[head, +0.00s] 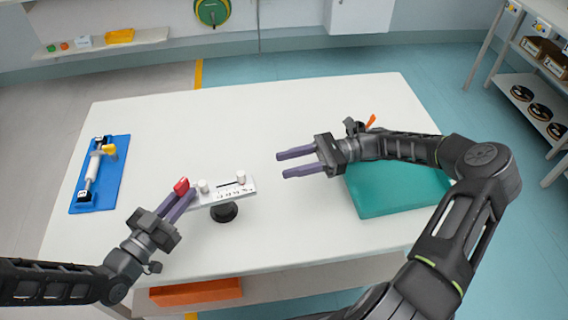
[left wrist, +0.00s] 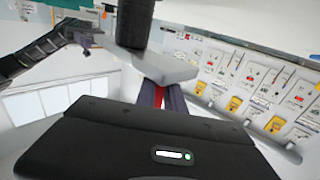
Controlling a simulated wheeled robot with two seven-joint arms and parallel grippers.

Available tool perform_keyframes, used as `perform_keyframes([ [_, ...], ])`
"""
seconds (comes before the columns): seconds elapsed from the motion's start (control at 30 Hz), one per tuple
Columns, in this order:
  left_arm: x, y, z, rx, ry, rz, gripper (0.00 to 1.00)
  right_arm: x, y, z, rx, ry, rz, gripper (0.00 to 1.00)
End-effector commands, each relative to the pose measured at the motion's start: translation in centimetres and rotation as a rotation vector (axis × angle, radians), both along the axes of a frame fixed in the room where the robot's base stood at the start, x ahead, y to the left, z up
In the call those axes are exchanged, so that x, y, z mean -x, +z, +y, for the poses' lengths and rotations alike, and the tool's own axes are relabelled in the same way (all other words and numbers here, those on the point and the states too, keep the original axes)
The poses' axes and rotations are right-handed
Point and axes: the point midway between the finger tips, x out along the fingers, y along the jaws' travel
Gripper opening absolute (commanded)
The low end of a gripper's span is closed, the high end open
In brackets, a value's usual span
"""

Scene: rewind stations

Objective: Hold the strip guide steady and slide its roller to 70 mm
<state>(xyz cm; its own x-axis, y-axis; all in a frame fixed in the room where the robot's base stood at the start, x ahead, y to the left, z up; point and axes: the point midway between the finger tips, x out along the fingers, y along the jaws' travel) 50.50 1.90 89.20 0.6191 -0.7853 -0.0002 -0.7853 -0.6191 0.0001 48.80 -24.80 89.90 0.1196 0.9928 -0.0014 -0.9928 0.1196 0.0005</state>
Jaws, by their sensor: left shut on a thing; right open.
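The strip guide (head: 222,193) is a pale plate with scale marks and a slot, on a round black foot (head: 224,212). A white roller post (head: 241,177) stands near its right end, and another white post (head: 203,187) near its left end. My left gripper (head: 183,192) is shut on the red grip (head: 181,185) at the guide's left end; red also shows between the fingers in the left wrist view (left wrist: 161,96). The scale reading is too small to tell. My right gripper (head: 281,164) is open and empty, to the right of the guide, fingers pointing left.
A blue tray (head: 80,202) with a roller tool lies at the table's left. A teal mat (head: 390,190) lies at the right, partly under my right arm. An orange bin (head: 195,292) shows below the front edge. The white table (head: 250,110) is clear behind the guide.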

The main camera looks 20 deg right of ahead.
Motion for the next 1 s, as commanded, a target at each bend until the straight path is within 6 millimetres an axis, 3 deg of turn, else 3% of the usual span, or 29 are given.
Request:
perform_keyframes([
  [0.27,-0.01,-0.02,0.02,-0.001,0.0,0.001,0.0,-0.02,0.02,0.05,0.0,0.0,-0.001,0.41],
  [0.3,-0.02,-0.02,0.03,-0.001,0.001,0.001,0.15,-0.02,0.02,0.06,0.0,0.0,-0.001,0.41],
  [0.6,-0.02,-0.01,0.03,0.0,0.001,0.0,0.39,-0.02,0.03,0.07,-0.001,0.001,-0.001,0.41],
  [1.0,0.38,-0.03,0.69,-0.001,0.003,0.001,0.39,-0.02,0.04,0.07,-0.001,0.0,-0.001,0.41],
])
